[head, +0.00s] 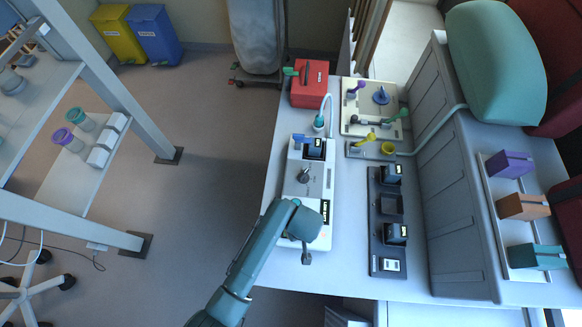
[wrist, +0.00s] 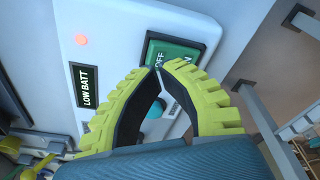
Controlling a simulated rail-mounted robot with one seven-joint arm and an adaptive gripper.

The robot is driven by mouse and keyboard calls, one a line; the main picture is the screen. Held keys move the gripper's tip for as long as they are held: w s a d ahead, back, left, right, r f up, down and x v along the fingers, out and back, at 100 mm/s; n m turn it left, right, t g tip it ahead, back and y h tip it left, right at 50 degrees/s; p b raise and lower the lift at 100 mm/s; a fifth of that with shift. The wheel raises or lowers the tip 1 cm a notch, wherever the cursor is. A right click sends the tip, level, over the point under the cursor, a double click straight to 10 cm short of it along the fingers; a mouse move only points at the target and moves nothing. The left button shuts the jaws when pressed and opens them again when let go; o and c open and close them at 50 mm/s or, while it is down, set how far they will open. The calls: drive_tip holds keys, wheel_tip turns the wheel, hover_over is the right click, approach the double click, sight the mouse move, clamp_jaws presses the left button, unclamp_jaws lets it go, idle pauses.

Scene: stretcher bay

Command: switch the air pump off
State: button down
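In the wrist view, a white panel carries a green rocker switch (wrist: 180,52) in a dark frame, with OFF lettering beside my fingertips. My gripper (wrist: 157,67) has yellow-green ribbed fingers with dark inner pads; the tips meet, with nothing seen between them. The tips overlap the switch's lower left edge in the picture; I cannot tell whether they touch it. The fingers hide part of the switch. In the head view, my gripper (head: 306,257) is over the near end of the white device (head: 292,187), and my arm hides the switch there. I cannot tell the rocker's position.
The wrist view shows a LOW BATT label (wrist: 87,86) and a lit red lamp (wrist: 82,40). In the head view, a black panel (head: 388,268) with dark rockers lies to the right. A red box (head: 310,88) and a beige tray (head: 353,122) stand farther back.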

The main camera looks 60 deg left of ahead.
drive_tip(key=shift+f+b, duration=0.9)
drive_tip(key=shift+f, duration=0.55)
idle(0.5)
wheel_tip(320, 180, up, 7)
drive_tip(key=p, duration=0.7)
drive_tip(key=shift+r+p, duration=0.1)
drive_tip(key=shift+p, duration=0.2)
